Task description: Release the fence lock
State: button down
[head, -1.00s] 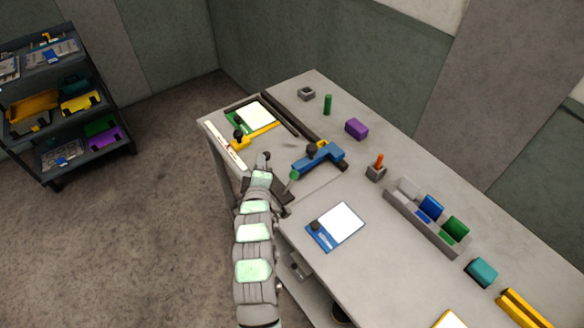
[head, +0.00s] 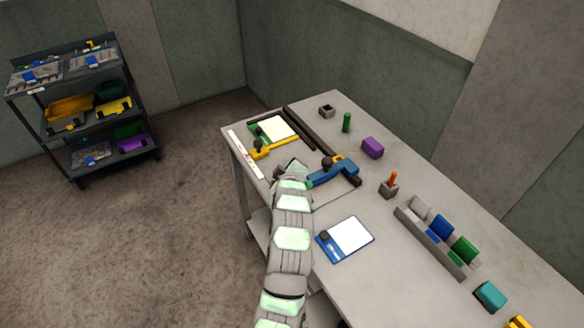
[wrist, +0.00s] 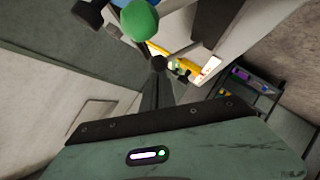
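A blue fence block (head: 334,172) with a black knob (head: 327,162) sits across the dark rail on the bench. A yellow stop (head: 272,149) with a black knob (head: 257,145) stands to its left. My gripper (head: 290,167) is over the bench just left of the blue block and hides part of that area. In the wrist view, a green ball (wrist: 138,20) is close at the top, beside a dark knob (wrist: 90,12). My gripper's dark narrow end (wrist: 158,65) points toward the green ball, with no clear contact. The finger gap cannot be made out.
A green-edged white sheet (head: 273,128) lies behind the yellow stop. A blue-framed white board (head: 345,239) lies in front. A purple block (head: 372,148), a green cylinder (head: 346,122) and a grey holder (head: 430,236) stand right. A shelf cart (head: 80,110) is far left.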

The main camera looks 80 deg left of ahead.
jog(key=shift+d+f, duration=0.1)
jog(key=shift+f, duration=0.1)
jog(key=s+a+r+p+v, duration=0.1)
jog(key=s+v, duration=0.1)
jog(key=v, duration=1.1)
jog(key=shift+r, duration=0.3)
jog(key=shift+s+a, duration=0.15)
jog(key=shift+s, duration=0.05)
jog(key=shift+w, duration=0.15)
